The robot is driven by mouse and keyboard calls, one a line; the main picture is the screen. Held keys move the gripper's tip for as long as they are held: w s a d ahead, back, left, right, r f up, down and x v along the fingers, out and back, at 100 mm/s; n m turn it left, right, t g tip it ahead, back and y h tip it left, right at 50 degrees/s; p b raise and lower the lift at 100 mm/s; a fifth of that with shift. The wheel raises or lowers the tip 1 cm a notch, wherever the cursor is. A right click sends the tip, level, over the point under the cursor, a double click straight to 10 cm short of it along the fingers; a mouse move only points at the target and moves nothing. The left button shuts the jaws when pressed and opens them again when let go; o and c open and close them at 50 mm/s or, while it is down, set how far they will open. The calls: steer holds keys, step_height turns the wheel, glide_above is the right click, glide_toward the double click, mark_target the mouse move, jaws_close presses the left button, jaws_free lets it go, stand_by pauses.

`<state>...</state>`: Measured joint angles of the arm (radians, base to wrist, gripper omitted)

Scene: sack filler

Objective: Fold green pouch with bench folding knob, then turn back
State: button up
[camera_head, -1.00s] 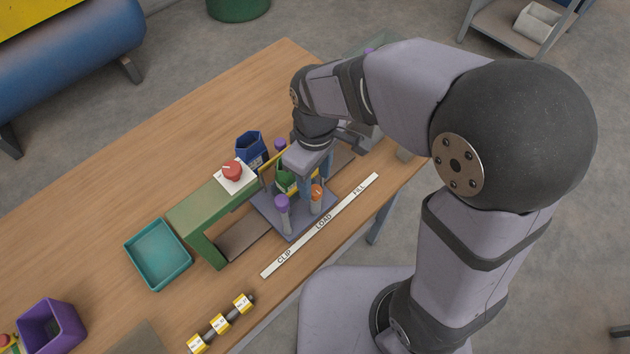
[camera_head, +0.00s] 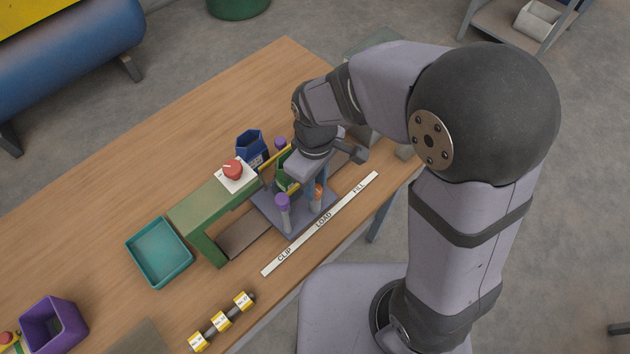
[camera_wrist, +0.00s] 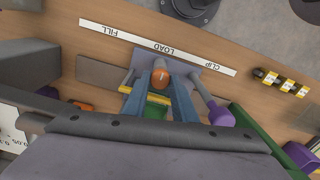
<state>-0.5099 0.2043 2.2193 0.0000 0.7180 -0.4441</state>
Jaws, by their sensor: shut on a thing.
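The green pouch (camera_head: 283,165) stands on the grey-purple plate (camera_head: 292,231) of the bench fixture, partly hidden by my gripper. Its green also shows between my fingers in the wrist view (camera_wrist: 154,110), beside a yellow bar (camera_wrist: 146,96). An orange knob (camera_head: 318,191) with a pale mark tops a post on the plate's front side; it also shows in the wrist view (camera_wrist: 160,77). My gripper (camera_wrist: 159,86) points down, its blue fingers on either side of the orange knob and shut on it. The exact contact is partly hidden.
Purple-capped posts (camera_head: 282,201) stand close to my fingers. A green bridge (camera_head: 210,206) with a red button (camera_head: 233,169) is at the left, and a blue container (camera_head: 249,147) behind. A teal tray (camera_head: 158,253) lies farther left. The label strip (camera_head: 322,224) lies flat in front.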

steer(key=m+p, duration=0.1)
steer(key=m, duration=0.4)
steer(key=shift+r+m, duration=0.1)
steer(key=shift+m, duration=0.2)
steer(key=m+p, duration=0.1)
steer(key=m, duration=0.4)
steer(key=shift+w, duration=0.1)
steer(key=shift+m, duration=0.3)
steer(key=o, duration=1)
steer(key=shift+o, duration=0.2)
steer(key=shift+r+b, duration=0.6)
steer(key=shift+r, duration=3.05)
